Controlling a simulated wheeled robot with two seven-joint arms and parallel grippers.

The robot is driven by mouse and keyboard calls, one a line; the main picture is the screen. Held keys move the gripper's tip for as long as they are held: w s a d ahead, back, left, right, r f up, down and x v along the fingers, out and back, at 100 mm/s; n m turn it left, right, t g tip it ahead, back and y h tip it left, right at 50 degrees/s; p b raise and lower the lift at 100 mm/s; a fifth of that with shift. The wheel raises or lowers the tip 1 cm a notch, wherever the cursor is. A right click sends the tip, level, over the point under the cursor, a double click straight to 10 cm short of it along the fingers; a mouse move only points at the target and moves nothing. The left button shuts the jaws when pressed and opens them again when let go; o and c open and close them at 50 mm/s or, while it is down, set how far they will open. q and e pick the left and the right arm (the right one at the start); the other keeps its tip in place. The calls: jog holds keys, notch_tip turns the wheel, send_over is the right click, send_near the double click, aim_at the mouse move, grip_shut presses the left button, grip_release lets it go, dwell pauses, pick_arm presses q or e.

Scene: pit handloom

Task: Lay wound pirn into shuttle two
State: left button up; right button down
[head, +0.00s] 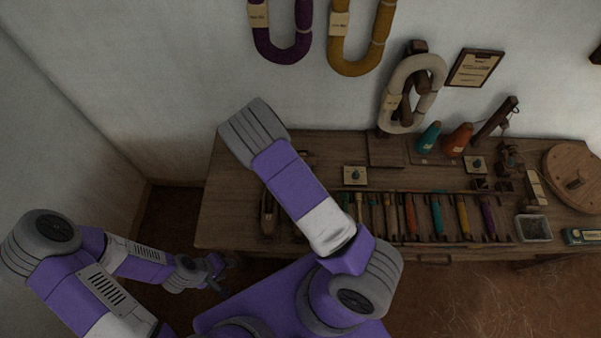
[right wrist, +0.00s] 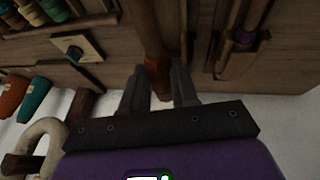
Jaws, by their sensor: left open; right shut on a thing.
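My right gripper (right wrist: 158,90) is shut on a rust-brown, rod-like thing (right wrist: 150,35), which looks like the wound pirn. It runs from between the fingers to the top edge of the right wrist view. A wooden shuttle (right wrist: 229,45) with purple thread in it lies on the table to the right in that view. A shuttle (head: 267,213) shows at the table's left end in the head view. I cannot tell which shuttle is two. My right arm hides the right gripper in the head view. My left gripper (head: 222,274) is open and empty, low by the table's front left.
A rack of colored pirns (head: 437,217) fills the front middle of the table (head: 228,200). A teal cone (head: 429,138), an orange cone (head: 458,140) and a pale yarn hank (head: 412,88) stand behind. A round wooden disc (head: 577,177) is at the right.

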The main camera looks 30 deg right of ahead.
jog(key=shift+f+b, duration=2.55)
jog(key=shift+f, duration=0.75)
jog(key=c, duration=0.8)
grip_release()
jog(key=shift+r, duration=0.1)
notch_tip(320, 180, up, 8)
jog(key=p, duration=0.7)
